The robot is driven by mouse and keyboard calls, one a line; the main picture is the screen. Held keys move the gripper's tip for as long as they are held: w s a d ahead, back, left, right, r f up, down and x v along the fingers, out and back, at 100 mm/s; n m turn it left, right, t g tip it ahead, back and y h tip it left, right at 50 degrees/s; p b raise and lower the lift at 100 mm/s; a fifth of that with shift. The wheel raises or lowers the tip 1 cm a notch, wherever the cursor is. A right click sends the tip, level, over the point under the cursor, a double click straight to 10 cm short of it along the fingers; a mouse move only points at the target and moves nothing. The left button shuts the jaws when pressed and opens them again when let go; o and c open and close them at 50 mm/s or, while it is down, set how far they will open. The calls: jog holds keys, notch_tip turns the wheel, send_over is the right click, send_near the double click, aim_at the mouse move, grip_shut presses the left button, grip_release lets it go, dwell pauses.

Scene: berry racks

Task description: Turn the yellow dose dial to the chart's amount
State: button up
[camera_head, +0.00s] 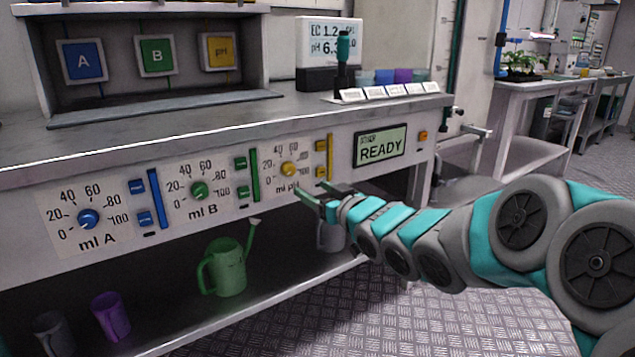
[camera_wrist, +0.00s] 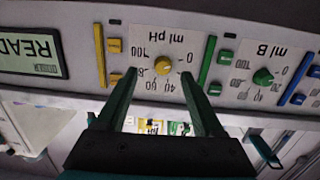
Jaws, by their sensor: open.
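The fingers look apart from the dial. My gripper also fills the lower wrist view (camera_wrist: 157,76). I cannot make out a dosing chart.
The blue dial (camera_head: 88,219) and green dial (camera_head: 198,190) sit left of the yellow one. A yellow bar (camera_head: 330,157) with buttons and a READY display (camera_head: 380,146) are to its right. A green watering can (camera_head: 225,268) stands on the shelf below.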

aim_at(291, 171)
jog(key=shift+y, duration=0.6)
jog(key=shift+r+x, duration=0.25)
jog(key=shift+x, duration=1.1)
jog(key=shift+r+x, duration=0.25)
jog(key=shift+x, duration=1.1)
jog(key=shift+r+x, duration=0.25)
jog(key=shift+x, duration=1.05)
jog(key=shift+a, duration=0.15)
grip_shut()
